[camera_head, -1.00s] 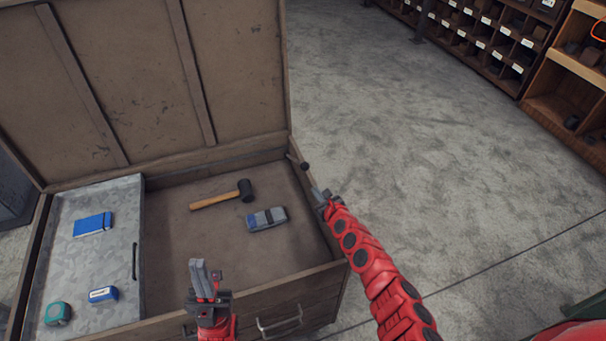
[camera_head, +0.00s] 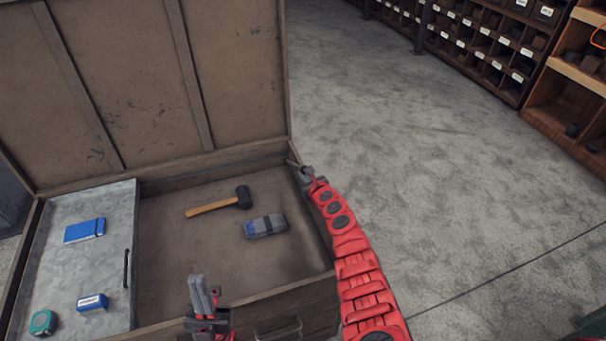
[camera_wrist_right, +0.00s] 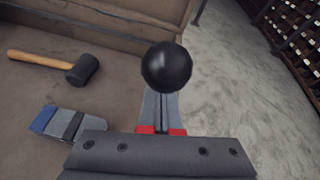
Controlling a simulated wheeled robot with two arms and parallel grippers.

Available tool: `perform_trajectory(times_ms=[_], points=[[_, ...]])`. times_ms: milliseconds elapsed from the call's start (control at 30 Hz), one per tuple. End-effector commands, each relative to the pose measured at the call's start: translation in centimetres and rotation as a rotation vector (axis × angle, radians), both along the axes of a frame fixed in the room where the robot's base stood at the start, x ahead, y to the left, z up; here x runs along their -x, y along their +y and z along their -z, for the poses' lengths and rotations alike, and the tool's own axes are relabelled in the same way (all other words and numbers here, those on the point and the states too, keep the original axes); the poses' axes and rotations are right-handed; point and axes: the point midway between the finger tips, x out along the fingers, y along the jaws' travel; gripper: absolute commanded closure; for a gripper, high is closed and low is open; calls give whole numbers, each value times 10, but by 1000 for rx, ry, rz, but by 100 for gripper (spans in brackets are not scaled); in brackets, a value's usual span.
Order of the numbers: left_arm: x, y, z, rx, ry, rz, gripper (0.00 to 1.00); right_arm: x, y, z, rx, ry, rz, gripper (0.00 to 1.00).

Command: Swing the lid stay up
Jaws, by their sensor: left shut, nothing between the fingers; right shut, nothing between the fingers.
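The lid stay (camera_head: 292,162) is a short rod at the chest's right rear corner, by the open lid (camera_head: 120,80). Its black ball knob (camera_wrist_right: 167,68) is large in the right wrist view and hides my fingertips there. My right gripper (camera_head: 304,174) is shut at the stay's end, over the chest's right wall. In the right wrist view, the right gripper's fingers (camera_wrist_right: 160,108) are together just below the knob. I cannot tell if they touch it. My left gripper (camera_head: 200,290) is shut and empty above the chest's front edge.
Inside the chest (camera_head: 165,290) lie a mallet (camera_head: 222,202) and a grey-blue block (camera_head: 265,227). A grey tray (camera_head: 60,280) at left holds a blue notebook (camera_head: 84,230), a blue-white box (camera_head: 92,302) and a teal tape measure (camera_head: 43,322). Floor at right is clear.

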Motion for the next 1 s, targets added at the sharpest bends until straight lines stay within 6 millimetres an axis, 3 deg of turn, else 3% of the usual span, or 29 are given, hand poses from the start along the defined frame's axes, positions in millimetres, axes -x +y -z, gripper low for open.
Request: perform_trajectory(times_ms=[1000], points=[[0,0,-10,0,0,0,100,-6,2,-15,19,63,2,100]])
